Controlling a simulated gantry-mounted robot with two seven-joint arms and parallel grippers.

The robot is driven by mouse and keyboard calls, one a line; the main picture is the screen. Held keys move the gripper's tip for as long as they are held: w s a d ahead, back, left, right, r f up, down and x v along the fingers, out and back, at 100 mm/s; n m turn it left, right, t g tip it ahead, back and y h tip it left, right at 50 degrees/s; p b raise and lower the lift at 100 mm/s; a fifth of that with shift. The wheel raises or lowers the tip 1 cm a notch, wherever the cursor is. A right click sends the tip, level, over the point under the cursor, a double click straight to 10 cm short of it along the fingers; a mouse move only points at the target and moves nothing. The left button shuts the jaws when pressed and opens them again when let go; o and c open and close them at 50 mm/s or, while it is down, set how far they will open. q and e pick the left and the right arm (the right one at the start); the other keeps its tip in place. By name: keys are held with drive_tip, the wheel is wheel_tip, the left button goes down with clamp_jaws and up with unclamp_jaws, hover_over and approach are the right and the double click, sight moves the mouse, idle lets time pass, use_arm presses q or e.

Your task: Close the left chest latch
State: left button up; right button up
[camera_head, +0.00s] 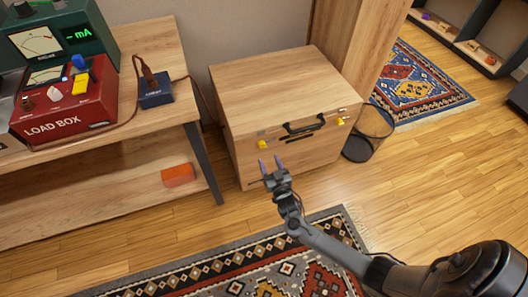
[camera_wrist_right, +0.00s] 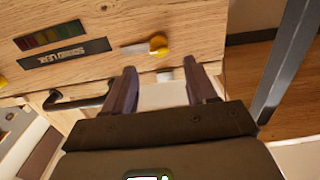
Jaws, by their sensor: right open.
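The wooden chest (camera_head: 290,80) stands on the floor with its lid down. Its left latch (camera_head: 263,144) has a yellow knob on the front face, left of the black handle (camera_head: 304,127). In the right wrist view this latch (camera_wrist_right: 158,45) shows as a metal bar lying sideways with the yellow knob at its end, apart from a small pale catch (camera_wrist_right: 165,75). The right latch (camera_head: 340,121) is at the other end. My right gripper (camera_head: 271,164) is open and empty just in front of the left latch, its fingers (camera_wrist_right: 160,69) on either side of the catch in view. My left gripper is out of view.
A wooden bench (camera_head: 168,60) with the red load box (camera_head: 65,105) stands left of the chest; its dark leg (camera_head: 203,163) is close by. A dark wire bin (camera_head: 368,134) stands at the chest's right. The floor in front is clear, with a patterned rug (camera_head: 250,265).

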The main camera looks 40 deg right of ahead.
sight(262, 145)
drive_tip(key=b+x, duration=0.3)
drive_tip(key=x, duration=0.3)
drive_tip(key=shift+w+d, duration=0.25)
drive_tip(key=shift+w, duration=0.1)
drive_tip(key=shift+a, duration=0.1)
drive_tip(key=c, duration=1.1)
drive_tip(key=shift+o, duration=0.2)
drive_tip(key=shift+r, duration=0.1)
